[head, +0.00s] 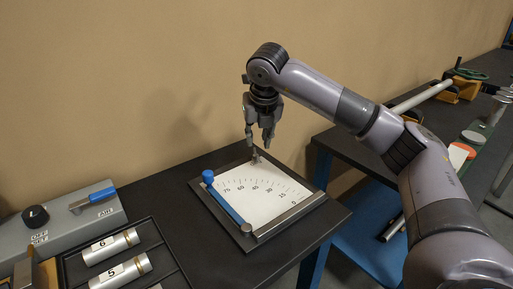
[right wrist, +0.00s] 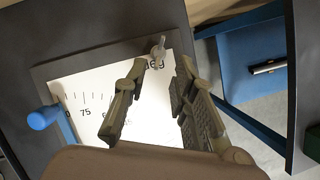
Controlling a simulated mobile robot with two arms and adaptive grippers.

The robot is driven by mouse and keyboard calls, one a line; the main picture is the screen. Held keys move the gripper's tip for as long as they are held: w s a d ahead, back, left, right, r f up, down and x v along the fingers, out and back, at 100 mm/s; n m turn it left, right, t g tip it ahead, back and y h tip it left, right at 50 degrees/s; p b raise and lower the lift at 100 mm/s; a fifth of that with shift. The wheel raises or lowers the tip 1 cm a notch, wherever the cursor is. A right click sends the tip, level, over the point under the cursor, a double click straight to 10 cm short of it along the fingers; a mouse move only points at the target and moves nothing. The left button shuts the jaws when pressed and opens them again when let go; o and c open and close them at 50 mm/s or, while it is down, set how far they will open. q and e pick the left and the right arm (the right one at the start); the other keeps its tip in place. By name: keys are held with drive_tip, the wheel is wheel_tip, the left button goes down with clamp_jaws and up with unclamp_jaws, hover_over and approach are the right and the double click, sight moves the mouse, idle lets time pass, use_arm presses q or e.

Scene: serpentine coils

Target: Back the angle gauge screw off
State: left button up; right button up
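The angle gauge (head: 197,188) is a dark square base on the black table, with a white degree scale plate (head: 248,205). A blue arm with a round blue knob (head: 208,176) lies along its left side, and a grey bar (head: 290,214) runs along its front right edge. A small grey screw with a wing-like head (right wrist: 158,50) stands at the plate's far corner; its top also shows in the head view (head: 256,156). My right gripper (head: 258,138) points down above that corner. Its fingers are apart and empty, with the screw just beyond the tips. My left gripper is out of view.
A grey control box (head: 60,218) with a black knob and blue lever stands at the left. A dark tray (head: 165,262) holds numbered metal cylinders. At the right, another bench (head: 475,165) carries rods and parts, past a gap with a blue surface (head: 372,248).

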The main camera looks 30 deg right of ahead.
sight(256, 151)
drive_tip(key=shift+x, duration=2.7)
drive_tip(key=shift+c, duration=0.5)
clamp_jaws()
